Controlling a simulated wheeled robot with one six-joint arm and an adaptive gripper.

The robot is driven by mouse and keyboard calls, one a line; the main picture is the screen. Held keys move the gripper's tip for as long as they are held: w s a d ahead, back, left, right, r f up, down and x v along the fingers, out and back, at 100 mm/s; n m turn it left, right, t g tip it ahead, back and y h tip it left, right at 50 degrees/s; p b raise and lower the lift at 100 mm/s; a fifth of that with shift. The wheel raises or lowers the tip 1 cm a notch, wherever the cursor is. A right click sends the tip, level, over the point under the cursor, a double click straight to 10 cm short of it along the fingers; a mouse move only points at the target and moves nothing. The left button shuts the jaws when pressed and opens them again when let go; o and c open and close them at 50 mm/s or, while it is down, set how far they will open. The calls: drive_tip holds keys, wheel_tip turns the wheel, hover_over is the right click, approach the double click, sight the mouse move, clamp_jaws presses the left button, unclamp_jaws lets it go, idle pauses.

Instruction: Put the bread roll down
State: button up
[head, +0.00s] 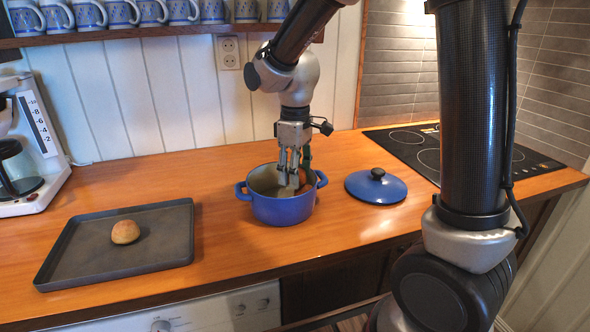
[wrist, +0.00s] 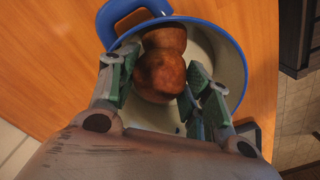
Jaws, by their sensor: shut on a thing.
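My gripper (head: 291,176) reaches down into the blue pot (head: 283,210) in the head view, its fingertips inside the rim. In the wrist view my gripper (wrist: 160,82) is shut on a brown bread roll (wrist: 160,78), one finger on either side. A second brown rounded lump (wrist: 165,38) shows just beyond the held roll, seeming to touch it. Both appear over or within the pot's cream interior; whether the held roll rests on the bottom is hidden. Another roll-like thing (head: 125,232), tan and reddish, lies on the dark tray (head: 85,250) at the left.
The pot's blue lid (head: 376,188) lies on the wooden counter right of the pot. A black hob (head: 428,158) is farther right. A coffee maker (head: 30,160) stands at the far left, and mugs (head: 122,14) line a shelf above. Counter between tray and pot is clear.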

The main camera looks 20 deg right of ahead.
drive_tip(key=o, duration=0.8)
drive_tip(key=shift+r, duration=0.15)
wheel_tip(320, 180, up, 13)
drive_tip(key=shift+w, duration=0.1)
